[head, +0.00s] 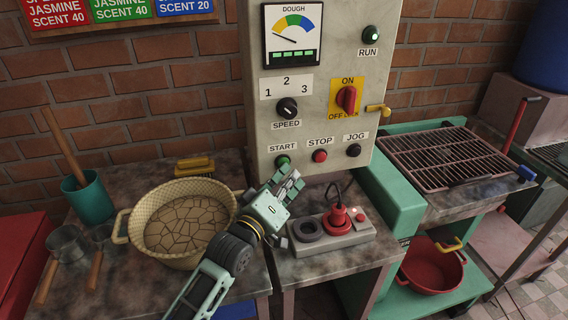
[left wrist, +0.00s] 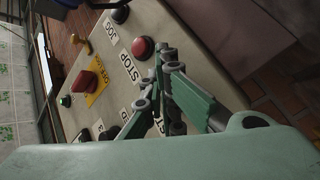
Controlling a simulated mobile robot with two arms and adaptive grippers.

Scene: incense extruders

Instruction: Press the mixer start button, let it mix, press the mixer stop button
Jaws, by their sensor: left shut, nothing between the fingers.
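The grey control panel (head: 330,60) stands at the centre of the head view. Its green START button (head: 283,161), red STOP button (head: 320,155) and black JOG button (head: 353,150) sit along its lower edge. My left gripper (head: 289,174) is shut and empty, its fingertips just below and in front of START; I cannot tell whether they touch it. In the left wrist view the fingertips (left wrist: 167,56) show close to the panel, beside the red STOP button (left wrist: 143,48); START is hidden behind the fingers there. My right gripper is not in view.
A red ON/OFF switch (head: 347,98), SPEED knob (head: 287,108), green RUN lamp (head: 371,35) and DOUGH gauge (head: 292,36) are higher on the panel. A basin of cracked dough (head: 127,225) is left of my arm.

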